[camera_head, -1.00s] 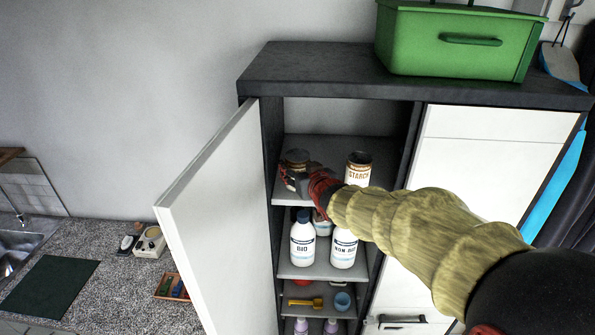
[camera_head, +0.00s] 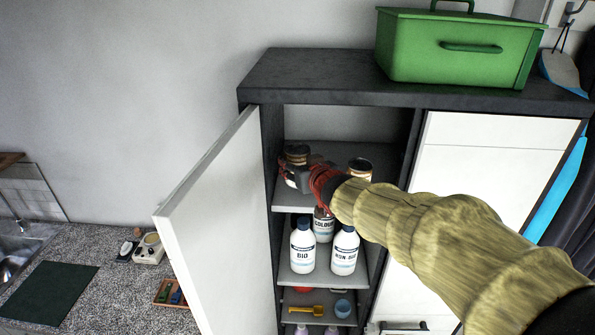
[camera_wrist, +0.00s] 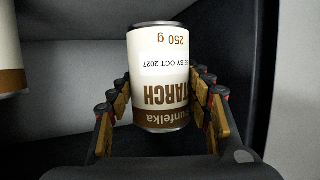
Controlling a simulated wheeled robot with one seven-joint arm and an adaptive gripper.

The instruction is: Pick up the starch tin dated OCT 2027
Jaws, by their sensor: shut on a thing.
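The starch tin (camera_wrist: 160,75), cream and brown with a silver rim, fills the middle of the wrist view. Its label appears upside down there and reads OCT 2027. My gripper (camera_wrist: 160,105) is shut on it, with a finger on each side. In the head view the held tin (camera_head: 297,153) is at the left of the upper cabinet shelf, partly covered by my gripper (camera_head: 299,174). A second tin (camera_head: 360,165) stands to its right on that shelf, mostly hidden by my arm. Its edge shows in the wrist view (camera_wrist: 10,55).
The open cabinet door (camera_head: 212,215) is close on the left. The cabinet side wall (camera_wrist: 275,80) is near my gripper. Below, a shelf holds the BIO (camera_head: 302,248), COLOUR (camera_head: 323,226) and NON BIO (camera_head: 344,252) bottles. A green toolbox (camera_head: 455,55) sits on top.

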